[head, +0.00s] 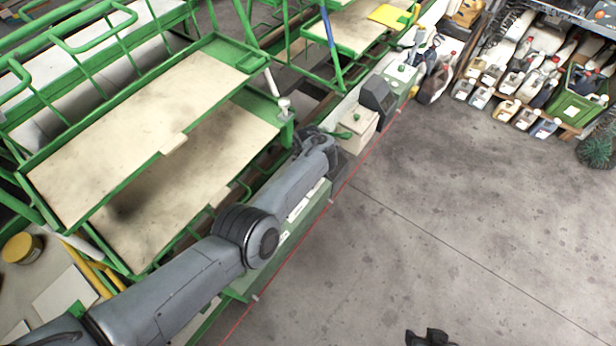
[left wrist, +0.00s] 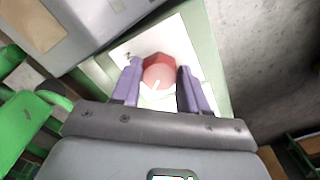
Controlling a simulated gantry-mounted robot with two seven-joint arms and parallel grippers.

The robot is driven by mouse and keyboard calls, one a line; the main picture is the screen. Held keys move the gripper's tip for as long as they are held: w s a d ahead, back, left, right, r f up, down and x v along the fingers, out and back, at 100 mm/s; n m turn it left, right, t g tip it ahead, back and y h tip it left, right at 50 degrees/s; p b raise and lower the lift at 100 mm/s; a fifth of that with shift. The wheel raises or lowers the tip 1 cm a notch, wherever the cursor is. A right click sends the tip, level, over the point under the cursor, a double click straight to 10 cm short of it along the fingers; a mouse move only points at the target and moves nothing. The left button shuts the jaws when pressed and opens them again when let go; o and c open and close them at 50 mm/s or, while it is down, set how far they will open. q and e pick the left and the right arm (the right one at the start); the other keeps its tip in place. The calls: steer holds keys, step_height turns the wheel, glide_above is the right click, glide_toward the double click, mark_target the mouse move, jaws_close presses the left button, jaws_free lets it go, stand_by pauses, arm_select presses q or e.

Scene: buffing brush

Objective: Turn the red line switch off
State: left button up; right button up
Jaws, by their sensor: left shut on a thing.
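The red line switch (left wrist: 158,75) is a round red knob with a pale mark, on a white plate (left wrist: 124,52) set in a pale green housing. It shows in the left wrist view, between the two purple-grey fingers of my left gripper (left wrist: 160,68). The gripper is shut on the knob, one finger at each side. In the head view my left arm reaches up from the lower left to the green machine line, and its wrist hides the switch and fingers. A dark part at the bottom edge of the head view may be my right gripper (head: 430,338); its jaw state is unclear.
Green-framed shelves (head: 150,130) stand left of my arm. A dark grey box (head: 378,95) and a pale box (head: 352,128) sit farther along the line. Bottles and canisters (head: 515,85) stand at the upper right. The concrete floor (head: 450,220) is clear.

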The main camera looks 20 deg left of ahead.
arm_select(q)
steer(key=shift+n, duration=0.6)
steer(key=o, duration=1.1)
steer(key=shift+c, duration=0.2)
steer(key=shift+r, duration=0.5)
step_height(320, 180, up, 10)
steer(key=p, duration=0.3)
steer(key=shift+p, duration=0.35)
